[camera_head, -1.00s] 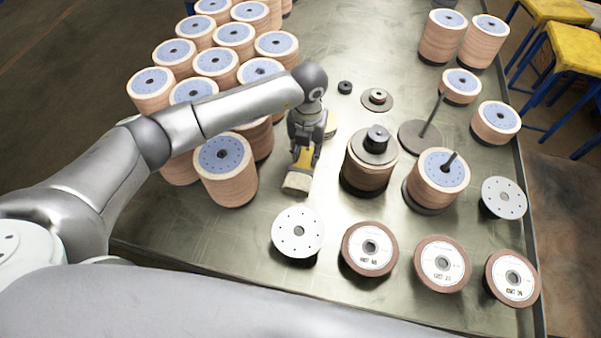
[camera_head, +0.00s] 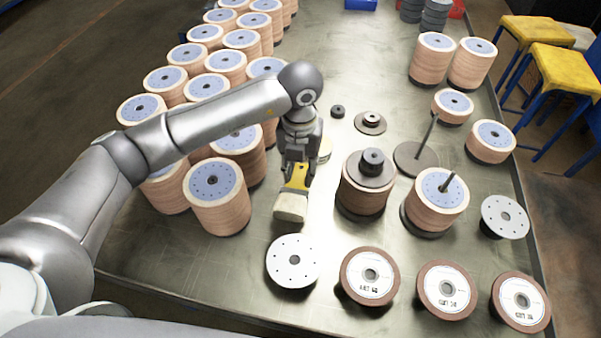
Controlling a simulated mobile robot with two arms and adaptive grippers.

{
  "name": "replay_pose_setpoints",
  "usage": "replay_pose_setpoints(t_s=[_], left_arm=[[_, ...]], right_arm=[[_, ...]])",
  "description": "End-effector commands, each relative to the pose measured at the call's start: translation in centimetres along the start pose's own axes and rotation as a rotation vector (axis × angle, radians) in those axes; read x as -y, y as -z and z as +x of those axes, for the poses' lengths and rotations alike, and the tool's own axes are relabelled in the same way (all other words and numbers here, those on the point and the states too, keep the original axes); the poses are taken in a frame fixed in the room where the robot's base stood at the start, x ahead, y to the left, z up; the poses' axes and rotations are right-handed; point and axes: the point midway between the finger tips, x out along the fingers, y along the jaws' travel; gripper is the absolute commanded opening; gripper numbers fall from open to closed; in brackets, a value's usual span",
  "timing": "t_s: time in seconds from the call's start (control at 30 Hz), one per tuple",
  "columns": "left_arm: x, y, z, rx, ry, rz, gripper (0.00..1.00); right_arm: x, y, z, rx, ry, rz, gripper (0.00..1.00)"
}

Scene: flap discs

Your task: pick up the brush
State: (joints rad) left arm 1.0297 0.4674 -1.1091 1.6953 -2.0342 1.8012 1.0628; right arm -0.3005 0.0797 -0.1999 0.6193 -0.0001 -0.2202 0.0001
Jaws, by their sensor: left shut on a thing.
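The brush (camera_head: 292,203) has a yellow handle and a block of pale bristles. It is near the middle of the metal table, between the stacks of discs and a dark-based pile. My left gripper (camera_head: 296,169) comes down from above and is shut on the yellow handle. The bristles point toward the front, just behind a white perforated disc (camera_head: 294,262). The brush seems a little above the table, but the gap is hard to judge. The grip end of the handle is hidden by the fingers. My right gripper is out of view.
Several stacks of tan flap discs (camera_head: 217,195) stand close on the left. A pile with a grey metal hub (camera_head: 372,165) stands close on the right. Brown-rimmed discs (camera_head: 370,276) line the front right. The table (camera_head: 350,60) has free room at the back middle.

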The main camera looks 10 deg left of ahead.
Motion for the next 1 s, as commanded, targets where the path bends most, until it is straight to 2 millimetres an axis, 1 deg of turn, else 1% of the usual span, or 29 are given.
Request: replay_pose_setpoints(t_s=[0.03,0.1,0.17,0.3,0.5,0.7,1.0], left_arm=[[0.2,0.8,-0.9,0.006,0.002,0.005,0.04],[0.3,2.1,-2.3,0.006,0.000,0.005,0.04],[0.6,3.5,-2.6,0.001,0.000,0.005,0.04],[1.1,6.1,-3.9,0.004,0.001,0.005,0.04],[1.5,9.0,-5.3,0.002,-0.001,0.002,0.04],[1.8,10.5,-6.0,0.000,-0.001,0.001,0.04],[1.8,10.7,-6.2,-0.001,-0.001,-0.001,0.04]], right_arm=[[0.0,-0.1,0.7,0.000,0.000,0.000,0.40],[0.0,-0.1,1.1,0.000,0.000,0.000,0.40],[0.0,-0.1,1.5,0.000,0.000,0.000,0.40],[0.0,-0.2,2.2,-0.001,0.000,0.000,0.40],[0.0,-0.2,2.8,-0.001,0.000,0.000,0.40],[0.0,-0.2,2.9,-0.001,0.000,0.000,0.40],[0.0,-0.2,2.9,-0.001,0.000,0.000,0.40]])
